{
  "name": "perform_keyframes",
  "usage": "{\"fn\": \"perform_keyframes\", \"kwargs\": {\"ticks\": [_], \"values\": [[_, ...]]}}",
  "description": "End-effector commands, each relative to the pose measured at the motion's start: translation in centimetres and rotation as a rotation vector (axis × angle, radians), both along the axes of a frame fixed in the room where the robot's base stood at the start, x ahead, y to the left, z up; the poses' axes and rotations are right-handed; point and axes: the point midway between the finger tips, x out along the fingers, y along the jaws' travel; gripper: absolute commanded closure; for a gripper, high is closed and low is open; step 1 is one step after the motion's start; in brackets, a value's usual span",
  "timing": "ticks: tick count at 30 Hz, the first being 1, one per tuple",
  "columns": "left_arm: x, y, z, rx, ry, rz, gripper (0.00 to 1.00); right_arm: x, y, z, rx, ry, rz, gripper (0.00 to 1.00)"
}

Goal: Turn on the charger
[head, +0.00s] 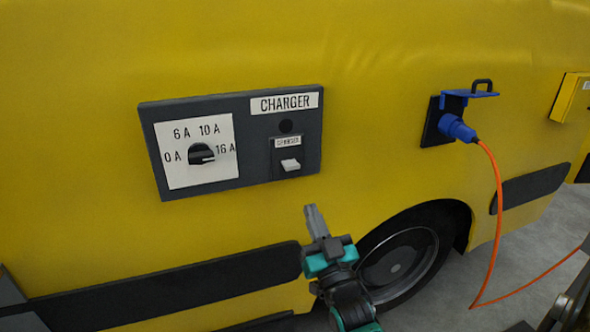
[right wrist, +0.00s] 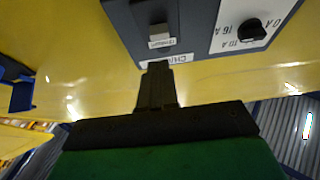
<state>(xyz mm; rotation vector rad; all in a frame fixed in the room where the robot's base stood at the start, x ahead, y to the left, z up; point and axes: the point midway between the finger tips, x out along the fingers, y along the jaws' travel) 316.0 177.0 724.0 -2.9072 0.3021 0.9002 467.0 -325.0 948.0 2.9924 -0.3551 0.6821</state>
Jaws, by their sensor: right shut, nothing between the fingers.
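The dark charger panel (head: 255,188) is on the yellow vehicle side in the head view. A pale switch lever (head: 290,165) sits at its right, under a small label; it also shows in the right wrist view (right wrist: 159,30). I cannot tell whether the lever is up or down. A round dark lamp (head: 285,126) above it looks unlit. A black dial (head: 201,155) on a white plate has its mark toward 16 A. My right gripper (head: 311,209) is shut and empty, below and right of the switch, apart from it. My left gripper is not seen.
A blue plug (head: 457,128) with an orange cable (head: 499,222) sits in a socket to the right. A wheel (head: 398,262) and a black side strip (head: 170,287) lie below the panel. The yellow surface around the panel is clear.

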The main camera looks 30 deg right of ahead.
Motion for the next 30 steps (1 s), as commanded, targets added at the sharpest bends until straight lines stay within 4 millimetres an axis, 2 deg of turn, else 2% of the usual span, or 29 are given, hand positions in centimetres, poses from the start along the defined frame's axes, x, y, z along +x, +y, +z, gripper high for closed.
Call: {"fn": "perform_keyframes", "kwargs": {"ticks": [9, 15, 21, 30], "values": [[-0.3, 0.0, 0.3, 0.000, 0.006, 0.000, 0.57, 5.9, -1.4, 3.1, -0.002, -0.003, 0.000, 1.00], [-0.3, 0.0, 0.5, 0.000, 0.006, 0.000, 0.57, 8.8, -2.1, 4.5, -0.001, -0.002, 0.000, 1.00], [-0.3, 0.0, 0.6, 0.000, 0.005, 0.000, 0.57, 10.2, -2.5, 5.1, 0.000, 0.000, 0.000, 1.00], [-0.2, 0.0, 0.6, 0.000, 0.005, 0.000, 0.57, 10.4, -2.5, 5.1, 0.000, 0.001, 0.001, 1.00]]}}
